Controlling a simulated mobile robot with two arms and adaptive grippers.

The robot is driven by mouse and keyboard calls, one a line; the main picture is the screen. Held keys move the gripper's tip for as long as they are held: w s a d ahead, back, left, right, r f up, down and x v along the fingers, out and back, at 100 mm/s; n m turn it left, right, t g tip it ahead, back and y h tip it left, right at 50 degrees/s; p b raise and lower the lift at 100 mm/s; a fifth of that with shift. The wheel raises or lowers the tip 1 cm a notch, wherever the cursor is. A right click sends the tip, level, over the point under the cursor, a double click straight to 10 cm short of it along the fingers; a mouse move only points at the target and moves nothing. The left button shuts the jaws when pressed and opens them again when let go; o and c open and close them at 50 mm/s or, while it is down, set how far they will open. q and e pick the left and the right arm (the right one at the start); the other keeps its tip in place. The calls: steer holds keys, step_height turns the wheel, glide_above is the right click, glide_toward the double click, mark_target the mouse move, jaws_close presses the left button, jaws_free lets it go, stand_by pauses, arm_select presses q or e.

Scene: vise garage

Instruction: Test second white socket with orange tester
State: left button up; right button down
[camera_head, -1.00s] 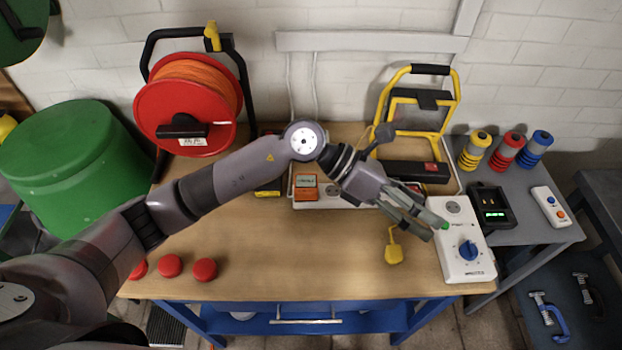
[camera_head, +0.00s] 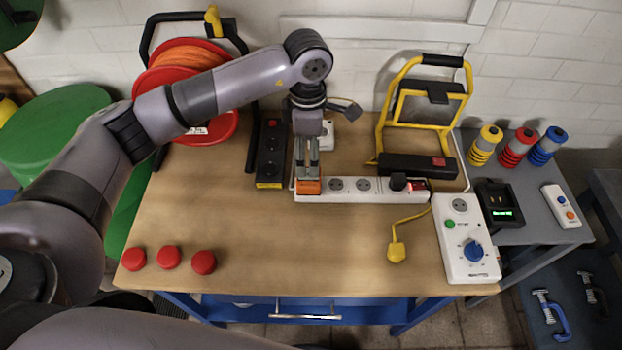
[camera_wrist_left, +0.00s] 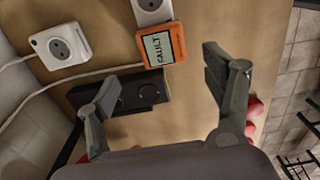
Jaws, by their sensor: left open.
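The orange tester (camera_head: 308,187) sits on the left end of the white power strip (camera_head: 380,195). In the left wrist view, the tester (camera_wrist_left: 164,45) shows "FAULT" on its display. To its right in the head view, the strip has two bare white sockets, a black plug (camera_head: 398,182) and a red switch. My left gripper (camera_head: 307,174) points down just behind and above the tester, open and empty. In the left wrist view, the fingers of the left gripper (camera_wrist_left: 160,72) are spread wide, with the tester beyond and between them. My right gripper is not in view.
A black socket strip (camera_head: 270,158) lies left of the gripper. A white single socket (camera_head: 327,132) stands behind it. A yellow work lamp (camera_head: 420,110), a yellow plug (camera_head: 396,252) and a white control box (camera_head: 466,245) lie to the right. The front middle of the bench is clear.

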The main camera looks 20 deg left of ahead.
mark_target(309, 180)
arm_select(q)
steer(key=shift+f+b, duration=0.35)
steer(key=shift+f, duration=0.45)
step_height(309, 180, down, 6)
steer(key=b, duration=0.4)
steer(key=shift+f+b, duration=0.8)
steer(key=shift+r, duration=0.1)
steer(key=shift+s+d, duration=0.1)
steer(key=shift+s, duration=0.05)
steer(key=shift+b, duration=0.45)
